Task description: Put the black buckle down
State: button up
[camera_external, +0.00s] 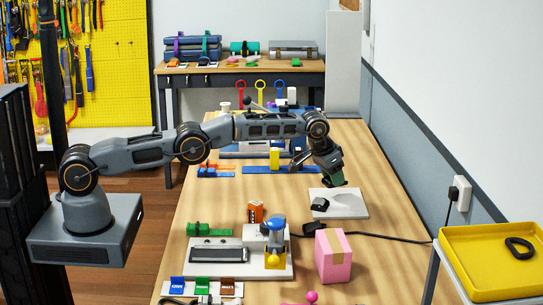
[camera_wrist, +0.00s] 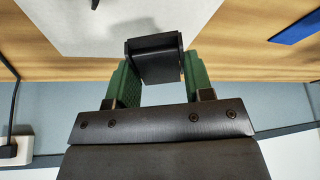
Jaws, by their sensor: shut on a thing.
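My gripper (camera_wrist: 154,66) has green fingers, shut on the black buckle (camera_wrist: 156,58), a dark block in the wrist view. In the external view my gripper (camera_external: 336,178) points down and to the right above a white board (camera_external: 347,207). There the buckle cannot be clearly told from the dark fingertips. The buckle appears held above the surface; the exact gap cannot be told. A separate small black piece (camera_external: 320,204) lies on the board's left part. A dark bit at the top edge of the wrist view may be the same piece.
A pink box (camera_external: 332,257), an orange box (camera_external: 256,212) and a device with a blue top (camera_external: 275,232) stand on the near side. A black cable runs to the wall socket (camera_external: 459,192). A blue strip (camera_external: 300,169) lies behind. A yellow tray (camera_external: 470,268) stands at right.

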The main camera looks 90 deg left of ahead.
aim_at(333, 197)
jog(key=shift+w+p, duration=0.1)
jog(key=shift+p, duration=0.9)
jog(key=shift+f, duration=1.85)
jog(key=shift+f, duration=0.15)
jog(key=o, duration=1)
jog(key=shift+c, duration=0.2)
